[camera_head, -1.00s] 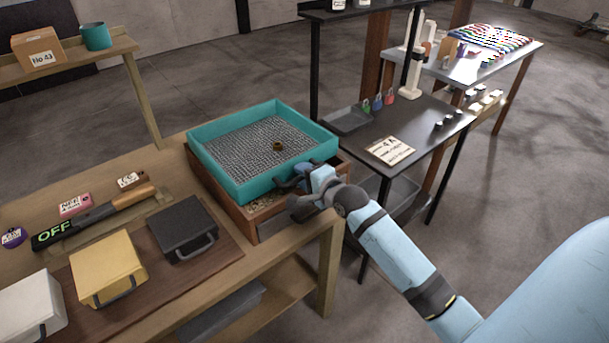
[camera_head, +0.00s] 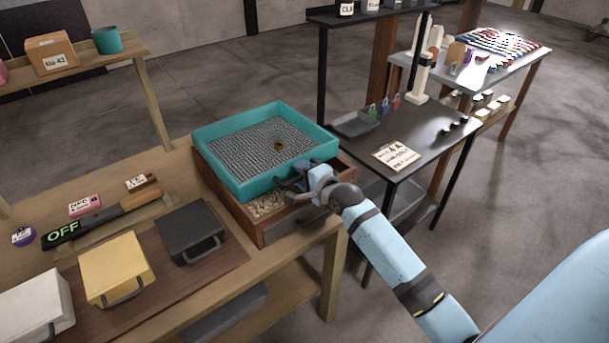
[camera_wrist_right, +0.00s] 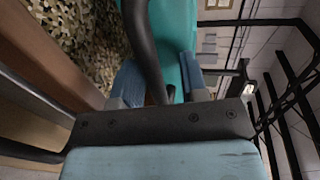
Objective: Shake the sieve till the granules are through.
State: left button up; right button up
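The sieve (camera_head: 215,173) is a teal square frame with a grey mesh bottom. It sits on top of an open wooden box (camera_head: 290,222) at the table's right end. Tan granules (camera_head: 268,205) show in the box beside the sieve's near wall, and also in the right wrist view (camera_wrist_right: 75,30). My right gripper (camera_head: 312,180) has its fingers around the sieve's dark handle (camera_wrist_right: 145,45) at the near right side. My left gripper is out of view.
On the wooden table (camera_head: 185,282) stand a black case (camera_head: 190,232), a yellow case (camera_head: 113,265) and a white case (camera_head: 35,305). A dark table (camera_head: 435,125) with a tray and small locks stands right of the box.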

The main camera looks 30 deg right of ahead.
jog(key=shift+s, duration=0.1)
jog(key=v, duration=1.3)
jog(key=shift+s+b, duration=0.3)
jog(key=shift+b, duration=0.05)
jog(key=shift+d, duration=0.1)
dwell(0.4)
jog(key=s+a+f+n+g+y+p, duration=0.2)
jog(key=s+a+f+n+g+p, duration=0.2)
jog(key=s+a+f+n, duration=1)
jog(key=s+a+n+p, duration=0.3)
jog(key=a+n, duration=0.1)
jog(key=n, duration=0.2)
jog(key=shift+f+g, duration=0.3)
